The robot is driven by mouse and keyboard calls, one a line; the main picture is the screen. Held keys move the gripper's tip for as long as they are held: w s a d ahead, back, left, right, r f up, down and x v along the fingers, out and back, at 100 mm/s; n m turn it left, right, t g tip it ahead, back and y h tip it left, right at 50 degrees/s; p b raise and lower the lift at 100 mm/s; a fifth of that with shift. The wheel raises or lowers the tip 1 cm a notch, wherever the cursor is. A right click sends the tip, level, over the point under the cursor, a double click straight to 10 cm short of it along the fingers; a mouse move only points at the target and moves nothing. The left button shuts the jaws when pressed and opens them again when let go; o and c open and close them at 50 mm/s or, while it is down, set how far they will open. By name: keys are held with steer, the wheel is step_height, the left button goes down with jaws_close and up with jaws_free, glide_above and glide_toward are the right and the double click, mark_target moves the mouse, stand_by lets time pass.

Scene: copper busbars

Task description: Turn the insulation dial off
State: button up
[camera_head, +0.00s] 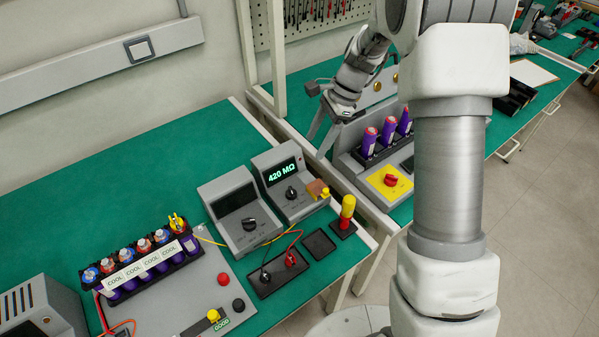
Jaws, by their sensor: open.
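The insulation meter (263,165) is a grey box on the green bench, its screen lit with "420 MΩ". Its black dial (291,193) sits on the sloped front panel below the screen; the pointer's setting is too small to read. My gripper (318,146) is open and empty, with its fingers pointing down. In the picture it is above and to the right of the meter, apart from the dial, close to the gap between the two benches.
A second grey meter (226,204) with a dark screen stands left of the insulation meter. Purple cells (370,140) and a red knob (390,181) stand on the right bench.

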mark_target(292, 189)
steer(key=x, duration=1.2)
steer(key=b+x, duration=0.1)
steer(key=x, duration=0.5)
steer(key=shift+w+f, duration=0.2)
steer(key=shift+w, duration=0.05)
jaws_close()
